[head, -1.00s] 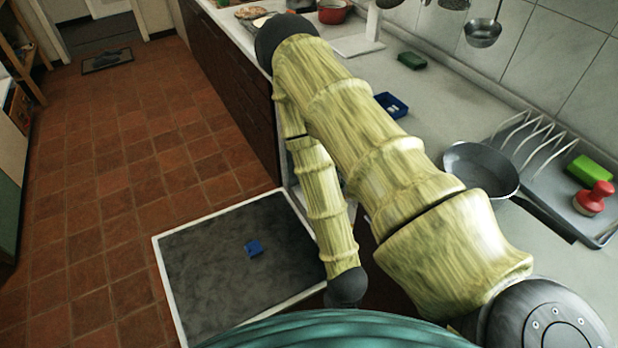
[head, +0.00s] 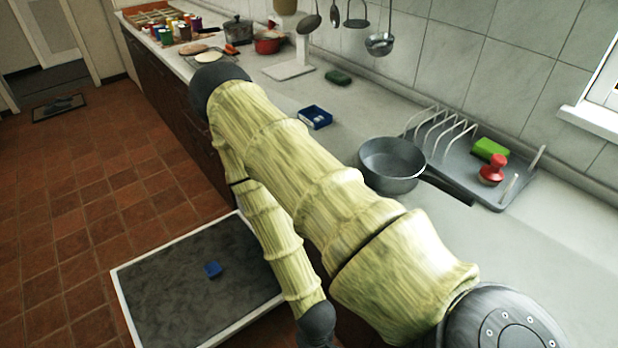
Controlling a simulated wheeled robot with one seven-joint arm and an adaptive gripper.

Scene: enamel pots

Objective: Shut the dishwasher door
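The dishwasher door (head: 165,275) hangs open and lies about flat, low over the floor in the head view, its dark inner face up with a pale rim. My arm, covered in a yellow-green sleeve, reaches over the door's right edge and the counter front. It hides the door's right side and the dishwasher opening. My gripper is not visible in the head view.
The counter (head: 340,135) runs along the right with a grey pan (head: 392,165), a blue tray (head: 315,118) and a drying rack (head: 480,165) on it. A red pot (head: 268,44) stands farther back. The tiled floor (head: 80,215) left of the door is clear.

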